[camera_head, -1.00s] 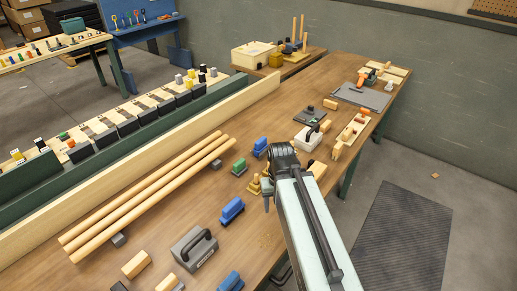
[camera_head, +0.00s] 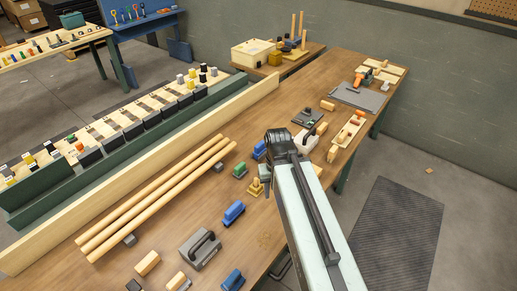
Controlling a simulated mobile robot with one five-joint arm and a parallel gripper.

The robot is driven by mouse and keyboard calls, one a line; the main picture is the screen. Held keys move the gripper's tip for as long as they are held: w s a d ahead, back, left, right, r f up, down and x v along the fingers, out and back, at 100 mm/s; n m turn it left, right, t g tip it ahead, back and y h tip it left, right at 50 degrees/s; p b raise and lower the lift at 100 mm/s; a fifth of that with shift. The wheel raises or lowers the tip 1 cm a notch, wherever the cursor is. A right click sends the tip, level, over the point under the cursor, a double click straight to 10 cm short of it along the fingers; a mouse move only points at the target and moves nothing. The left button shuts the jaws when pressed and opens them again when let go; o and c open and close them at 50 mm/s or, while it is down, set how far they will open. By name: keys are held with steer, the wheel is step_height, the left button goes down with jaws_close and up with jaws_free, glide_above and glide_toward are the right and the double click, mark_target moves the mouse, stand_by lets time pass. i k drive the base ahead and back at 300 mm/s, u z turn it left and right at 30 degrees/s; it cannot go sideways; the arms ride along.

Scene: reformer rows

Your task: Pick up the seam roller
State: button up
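I cannot tell for sure which thing is the seam roller. A pale wooden piece with orange parts (camera_head: 348,132) lies at the right edge of the wooden bench (camera_head: 170,222), beyond my arm. An orange-and-dark tool (camera_head: 362,78) sits farther back by a grey plate. My gripper (camera_head: 266,180) is mostly hidden behind the end of my arm, over the right part of the bench. A small grey part of it shows beside a yellowish wooden block with a knob (camera_head: 255,188). Its fingertips are not clear, and I see nothing held.
Several blue-topped blocks (camera_head: 233,213), a green one (camera_head: 240,172) and a grey block with a black handle (camera_head: 200,248) stand on the bench. Long wooden rods (camera_head: 160,195) lie left of them. A long pale board (camera_head: 140,180) edges the bench. A white handled block (camera_head: 306,140) stands beyond my arm.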

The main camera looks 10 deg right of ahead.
mark_target(260, 149)
steer(key=u, duration=4.65)
steer(key=k, duration=2.85)
steer(key=z, duration=0.85)
